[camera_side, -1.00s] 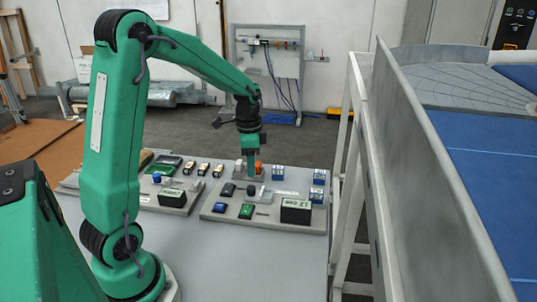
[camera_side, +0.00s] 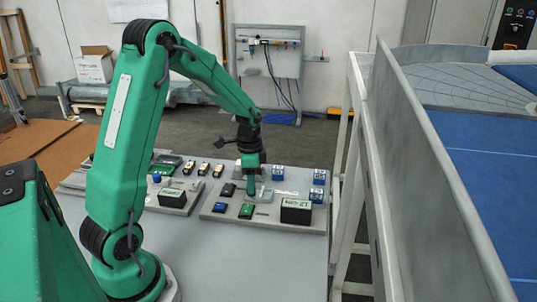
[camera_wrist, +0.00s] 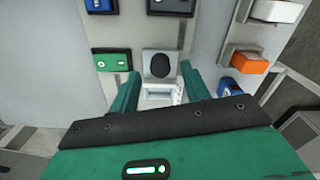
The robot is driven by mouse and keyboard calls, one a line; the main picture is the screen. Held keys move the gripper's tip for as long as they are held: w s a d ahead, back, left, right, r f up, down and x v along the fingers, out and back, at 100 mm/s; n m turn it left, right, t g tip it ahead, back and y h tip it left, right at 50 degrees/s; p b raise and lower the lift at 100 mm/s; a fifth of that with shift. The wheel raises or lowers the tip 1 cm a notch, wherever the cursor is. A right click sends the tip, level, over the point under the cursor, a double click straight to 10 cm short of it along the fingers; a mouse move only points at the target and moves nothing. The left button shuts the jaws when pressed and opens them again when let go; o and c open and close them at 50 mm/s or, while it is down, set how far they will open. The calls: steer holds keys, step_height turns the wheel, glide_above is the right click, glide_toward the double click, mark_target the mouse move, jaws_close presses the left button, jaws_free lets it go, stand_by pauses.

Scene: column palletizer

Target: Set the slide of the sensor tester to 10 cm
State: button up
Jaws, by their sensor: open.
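My gripper (camera_side: 251,188) is open and points down, low over the right-hand device board (camera_side: 222,211) in the side view. In the wrist view its two green fingers (camera_wrist: 158,86) stand on either side of a light grey block with a black round face (camera_wrist: 159,65). A white framed piece (camera_wrist: 160,94) lies just nearer the wrist, also between the fingers. This may be the sensor tester and its slide, but I cannot tell for sure. No scale or 10 cm mark is readable. Contact with the fingers is not clear.
A black display box (camera_side: 296,211) stands at the board's front right; its text is hard to read. Blue blocks (camera_side: 317,194) stand behind it. A green box (camera_wrist: 112,59) sits left of the fingers and an orange-topped block (camera_wrist: 245,63) right. A grey railing (camera_side: 430,180) runs farther right.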

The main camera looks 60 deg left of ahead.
mark_target(259, 193)
steer(key=shift+f, duration=1.1)
steer(key=shift+c, duration=0.3)
jaws_close()
steer(key=shift+w+d, duration=0.55)
steer(key=shift+o, duration=0.3)
jaws_free()
steer(key=shift+r, duration=0.1)
